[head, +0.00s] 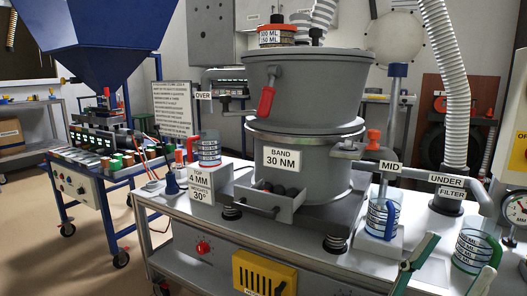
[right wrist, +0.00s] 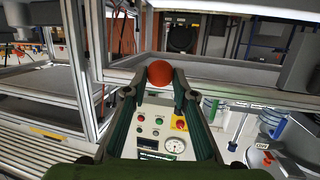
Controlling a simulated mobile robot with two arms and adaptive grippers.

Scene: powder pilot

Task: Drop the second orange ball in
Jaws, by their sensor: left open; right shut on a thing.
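An orange ball (right wrist: 159,73) is pinched between the fingertips of my right gripper (right wrist: 160,82) in the right wrist view. A control panel (right wrist: 146,121) with buttons and a dial shows between and below the fingers. My left gripper (head: 455,260) is open and empty at the lower right of the head view, by the beaker with a green handle (head: 468,246). The grey sieve machine (head: 302,92), labelled BAND 30 NM, stands in the middle of the head view. The ball and my right gripper do not show in the head view.
Another beaker (head: 209,150) stands on the left grey block. A white hose (head: 446,80) drops at the right. A blue hopper (head: 88,40) is at the back left.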

